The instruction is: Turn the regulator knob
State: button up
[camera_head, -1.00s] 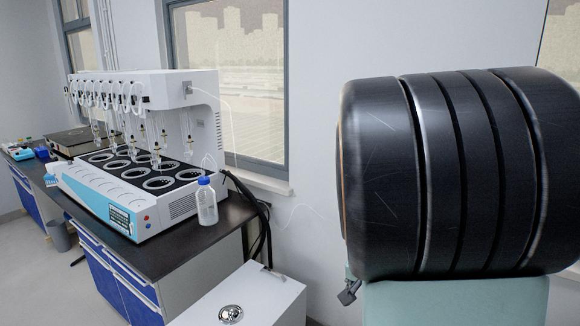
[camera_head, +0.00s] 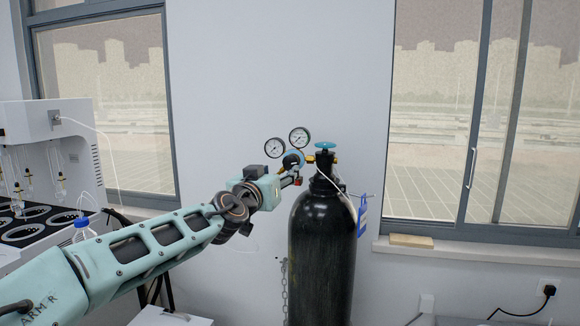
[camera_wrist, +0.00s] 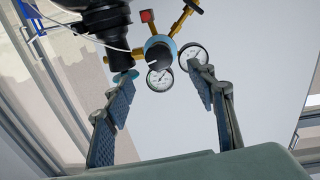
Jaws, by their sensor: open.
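The regulator (camera_head: 292,160) is a blue round body with two white gauges (camera_head: 299,137), fixed beside the top of a black gas cylinder (camera_head: 322,240). My gripper (camera_head: 293,178) is at the regulator's lower left in the head view, small and partly merged with it. In the wrist view the picture is tilted. My gripper (camera_wrist: 162,78) is open, its two fingers spread either side of the gauges. The regulator's dark knob (camera_wrist: 158,56), ringed in blue, shows above and between the fingertips. Nothing is held. I cannot tell whether a finger touches anything.
A blue handwheel (camera_head: 325,145) tops the cylinder, and a blue tag (camera_head: 362,215) hangs at its right. A chain (camera_head: 285,290) hangs beside it. The distiller (camera_head: 45,160) and a bottle (camera_head: 83,230) stand at left. Windows and wall lie behind.

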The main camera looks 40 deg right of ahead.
aim_at(290, 165)
jog(key=p+x, duration=0.1)
jog(key=x, duration=0.9)
jog(key=shift+f+p, duration=0.1)
jog(key=shift+p, duration=0.2)
jog(key=c, duration=1.2)
jog(key=shift+o, duration=0.2)
